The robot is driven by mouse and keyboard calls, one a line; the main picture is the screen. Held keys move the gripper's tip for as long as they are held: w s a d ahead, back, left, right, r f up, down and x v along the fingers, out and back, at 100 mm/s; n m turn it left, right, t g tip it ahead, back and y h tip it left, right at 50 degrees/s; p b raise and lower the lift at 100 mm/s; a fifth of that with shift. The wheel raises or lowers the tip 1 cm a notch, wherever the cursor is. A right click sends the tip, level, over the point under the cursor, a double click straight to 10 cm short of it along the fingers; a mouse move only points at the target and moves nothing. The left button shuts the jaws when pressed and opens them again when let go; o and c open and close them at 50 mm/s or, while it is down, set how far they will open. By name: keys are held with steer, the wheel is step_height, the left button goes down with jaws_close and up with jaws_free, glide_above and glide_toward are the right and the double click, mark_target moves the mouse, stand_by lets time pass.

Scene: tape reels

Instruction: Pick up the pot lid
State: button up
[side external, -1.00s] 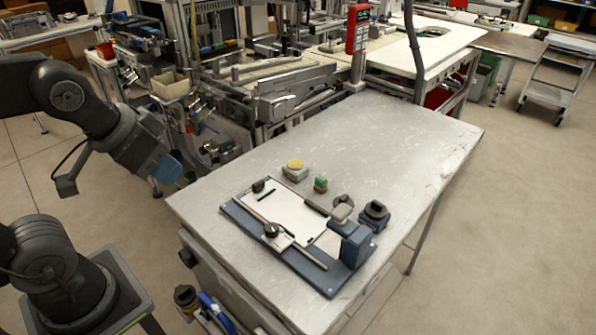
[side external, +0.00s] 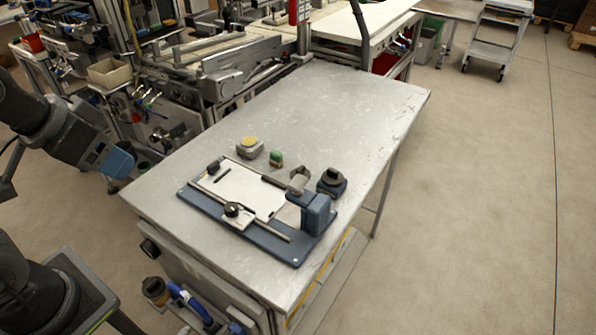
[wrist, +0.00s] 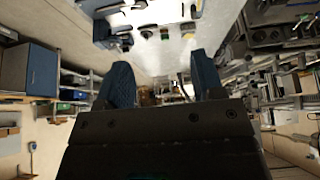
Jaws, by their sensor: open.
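I cannot make out a pot lid in either view. My gripper (wrist: 163,80) is open, with two dark blue fingers spread apart and nothing visible between them. In the side view, its blue end (side external: 118,160) hangs by the table's left corner, away from the things on top. A blue fixture board (side external: 262,238) with a white plate (side external: 240,188) and a black knob (side external: 234,209) lies on the table. A small box with a yellow round top (side external: 249,146) and a small green item (side external: 276,158) stand behind it.
The grey metal table (side external: 335,105) is bare over its far half. A blue upright block (side external: 317,212) and a dark round-topped piece (side external: 331,181) stand at the board's right end. Machinery (side external: 220,75) crowds the table's far left side.

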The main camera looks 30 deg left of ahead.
steer(key=w+d+r+m+g, duration=0.15)
steer(key=w+r+m, duration=0.35)
steer(key=w, duration=0.6)
steer(key=m+g, duration=0.4)
steer(key=m, duration=0.9)
glide_above(301, 168)
step_height(301, 168, down, 17)
steer(key=f, duration=0.8)
steer(key=shift+w+a+f, duration=0.1)
steer(key=shift+w, duration=0.15)
steer(key=shift+s+f, duration=0.15)
steer(key=shift+f, duration=1.4)
steer(key=shift+s+f, duration=0.1)
steer(key=shift+f, duration=1.45)
